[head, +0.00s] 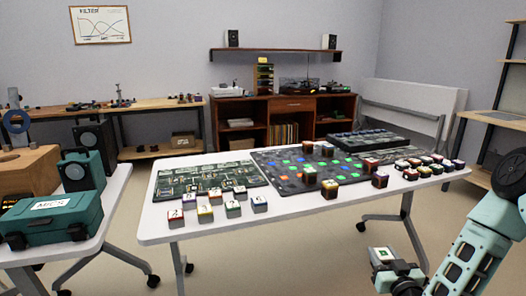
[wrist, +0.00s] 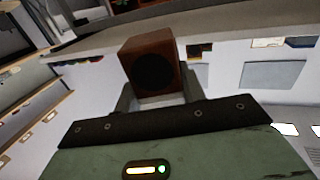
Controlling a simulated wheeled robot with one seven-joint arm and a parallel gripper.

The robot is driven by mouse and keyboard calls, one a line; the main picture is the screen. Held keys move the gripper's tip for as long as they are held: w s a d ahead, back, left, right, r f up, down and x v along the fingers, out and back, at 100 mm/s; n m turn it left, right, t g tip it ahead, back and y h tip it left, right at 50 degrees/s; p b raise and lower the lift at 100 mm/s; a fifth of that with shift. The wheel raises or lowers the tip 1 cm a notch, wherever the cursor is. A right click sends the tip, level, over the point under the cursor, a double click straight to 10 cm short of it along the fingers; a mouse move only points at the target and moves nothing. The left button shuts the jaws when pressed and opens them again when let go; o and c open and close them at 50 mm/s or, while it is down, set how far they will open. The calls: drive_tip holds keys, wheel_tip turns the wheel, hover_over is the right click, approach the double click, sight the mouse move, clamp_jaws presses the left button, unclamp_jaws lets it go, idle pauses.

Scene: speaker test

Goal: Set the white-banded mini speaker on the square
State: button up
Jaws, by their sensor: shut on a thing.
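My gripper (head: 390,266) is low at the bottom right in the head view, in front of the table and below its top. It is shut on a small speaker (head: 382,254), whose pale face with a greenish mark shows there. In the wrist view the held speaker (wrist: 148,62) is a brown box with a dark round cone, between the fingers (wrist: 157,92). I cannot make out its band clearly. The dark board (head: 262,160) on the table carries several small coloured squares and a few mini speakers. I cannot tell which square is meant.
The white table (head: 300,222) has a green patterned mat (head: 210,172) at left, with several small speakers in front. Several more (head: 425,168) stand at the right end. A dark tray (head: 366,141) lies behind. A teal case (head: 52,217) sits on the left table.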

drive_tip(key=w+r+p, duration=0.2)
drive_tip(key=r+p, duration=0.5)
drive_tip(key=r, duration=0.5)
drive_tip(key=w+r+p, duration=0.2)
drive_tip(key=r+p, duration=0.4)
drive_tip(key=r, duration=0.6)
drive_tip(key=s+f, duration=1.6)
drive_tip(key=shift+f, duration=0.35)
drive_tip(key=shift+a+m, duration=0.1)
drive_tip(key=shift+m, duration=0.2)
drive_tip(key=shift+a, duration=0.1)
